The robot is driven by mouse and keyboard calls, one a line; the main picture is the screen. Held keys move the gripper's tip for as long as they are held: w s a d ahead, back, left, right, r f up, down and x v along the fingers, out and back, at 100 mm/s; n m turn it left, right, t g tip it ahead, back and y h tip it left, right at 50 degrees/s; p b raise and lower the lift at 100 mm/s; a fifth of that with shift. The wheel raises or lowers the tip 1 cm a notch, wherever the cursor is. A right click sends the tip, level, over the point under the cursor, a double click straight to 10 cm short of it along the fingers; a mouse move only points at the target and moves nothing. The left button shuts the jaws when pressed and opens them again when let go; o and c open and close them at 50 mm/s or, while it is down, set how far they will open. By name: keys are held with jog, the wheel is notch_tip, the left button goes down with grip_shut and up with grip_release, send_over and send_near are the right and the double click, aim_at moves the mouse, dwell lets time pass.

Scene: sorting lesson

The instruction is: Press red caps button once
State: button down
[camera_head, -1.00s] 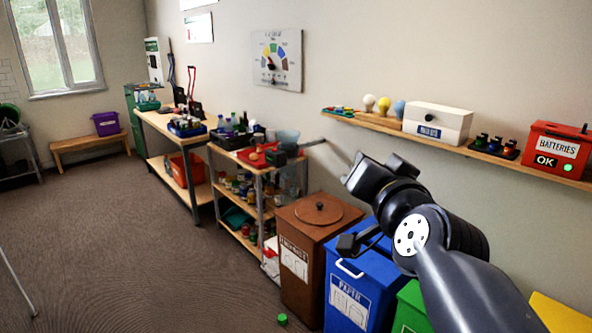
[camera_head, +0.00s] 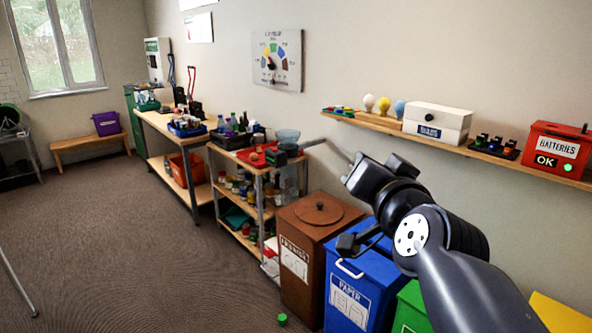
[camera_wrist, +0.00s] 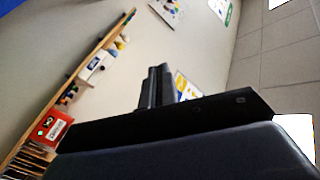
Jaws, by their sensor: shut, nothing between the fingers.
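I cannot make out a button marked as red caps in either view. My gripper (camera_head: 362,182) is at the right of the head view, in front of the wall and above the brown and blue bins. In the wrist view its fingers (camera_wrist: 156,84) are together with nothing between them, pointing up past the wall. A row of small dark items with coloured tops (camera_head: 494,146) sits on the wall shelf, too small to read. The gripper is apart from the shelf.
The shelf (camera_head: 460,150) holds a white box (camera_head: 437,121) and a red batteries box (camera_head: 555,148). Below stand a brown bin (camera_head: 300,262) and a blue paper bin (camera_head: 352,292). A loaded cart (camera_head: 262,185) is left of them. A green cap-like piece (camera_head: 282,319) lies on the floor.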

jog(key=w+f+m+g+y+p, duration=0.1)
jog(key=w+f+m+g, duration=0.3)
jog(key=f+m, duration=0.4)
jog(key=w+f+m+g+y+p, duration=0.2)
jog(key=w+f+m+g, duration=0.3)
jog(key=f, duration=1)
jog(key=w+m+p, duration=0.1)
jog(key=w+m, duration=0.1)
jog(key=m, duration=0.1)
jog(key=shift+f+m+p, duration=0.3)
jog(key=shift+f, duration=0.05)
